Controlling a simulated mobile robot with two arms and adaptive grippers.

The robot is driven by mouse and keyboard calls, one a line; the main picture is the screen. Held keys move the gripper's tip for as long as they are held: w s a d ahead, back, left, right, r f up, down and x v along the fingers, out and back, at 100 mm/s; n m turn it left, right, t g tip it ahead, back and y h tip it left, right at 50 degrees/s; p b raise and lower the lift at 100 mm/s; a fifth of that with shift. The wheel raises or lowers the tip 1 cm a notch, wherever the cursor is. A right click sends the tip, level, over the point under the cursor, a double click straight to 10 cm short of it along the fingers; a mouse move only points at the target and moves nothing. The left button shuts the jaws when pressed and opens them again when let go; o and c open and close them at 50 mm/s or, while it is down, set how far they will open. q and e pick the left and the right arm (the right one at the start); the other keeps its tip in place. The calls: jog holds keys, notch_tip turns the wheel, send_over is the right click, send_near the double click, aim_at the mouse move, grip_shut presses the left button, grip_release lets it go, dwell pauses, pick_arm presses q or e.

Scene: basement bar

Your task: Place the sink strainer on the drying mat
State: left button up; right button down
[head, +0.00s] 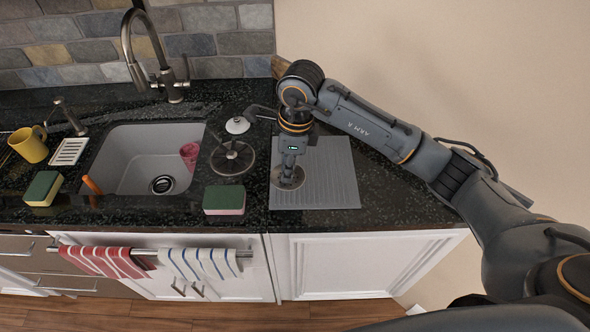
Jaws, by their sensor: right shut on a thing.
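The grey ribbed drying mat (335,185) lies on the dark counter to the right of the sink. My right gripper (290,170) points down over the mat's left part. It is shut on a small round metal piece, which looks like the sink strainer (278,182). The strainer is at or just above the mat's surface near its left edge; I cannot tell whether it touches. The gripper hides part of it. My left gripper is not in view.
The sink (135,160) has a drain (162,185) and a pink cup (190,153) in it. A round dark stand (232,158), a white-topped item (237,125) and a green-and-pink sponge (224,199) are left of the mat. The mat's right half is clear.

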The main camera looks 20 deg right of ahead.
aim_at(295, 171)
jog(key=shift+w+d+f, duration=0.25)
jog(key=shift+d+f, duration=0.15)
jog(key=shift+f, duration=0.3)
jog(key=f+p, duration=0.1)
jog(key=f, duration=0.1)
jog(key=d+f+p, duration=0.1)
jog(key=shift+w+f+p, duration=0.15)
jog(key=shift+f+p, duration=0.2)
jog(key=shift+f, duration=0.15)
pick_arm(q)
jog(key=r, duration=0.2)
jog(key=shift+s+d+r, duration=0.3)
pick_arm(e)
jog(key=shift+a, duration=0.1)
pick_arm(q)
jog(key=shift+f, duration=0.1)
pick_arm(e)
jog(key=shift+f, duration=0.1)
jog(key=shift+f+b, duration=0.15)
jog(key=shift+b, duration=0.25)
jog(key=c, duration=1.3)
grip_release()
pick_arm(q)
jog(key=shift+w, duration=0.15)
pick_arm(e)
jog(key=shift+o, duration=0.2)
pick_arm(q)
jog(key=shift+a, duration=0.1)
